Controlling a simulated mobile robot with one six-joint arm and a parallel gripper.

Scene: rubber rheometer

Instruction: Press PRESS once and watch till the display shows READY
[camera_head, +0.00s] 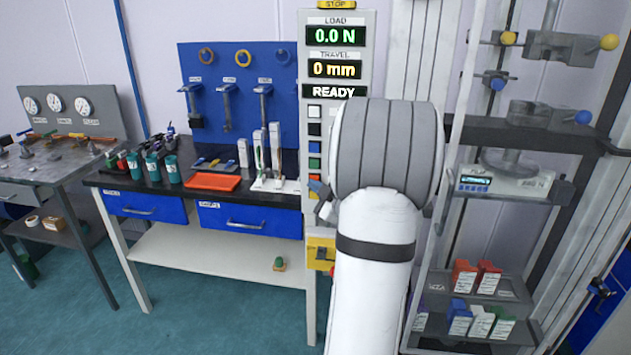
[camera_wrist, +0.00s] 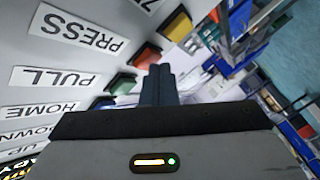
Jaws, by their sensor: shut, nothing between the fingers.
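The control panel (camera_head: 311,170) stands upright in the middle of the head view. Its display reads READY (camera_head: 333,91). In the wrist view the PRESS label (camera_wrist: 84,32) lies in line with an orange-red button (camera_wrist: 148,55). My gripper (camera_wrist: 160,70) is shut and empty, its fingertips right beside that button. I cannot tell whether they touch it or whether it is pushed in. In the head view my arm covers much of the lower panel and most of my gripper.
A yellow button (camera_wrist: 176,23) and a green button (camera_wrist: 121,82), by the PULL label (camera_wrist: 49,78), flank the orange-red one closely. The displays read 0.0 N (camera_head: 335,36) and 0 mm (camera_head: 334,69). A workbench (camera_head: 150,241) stands left, a testing frame and shelves (camera_head: 480,335) right.

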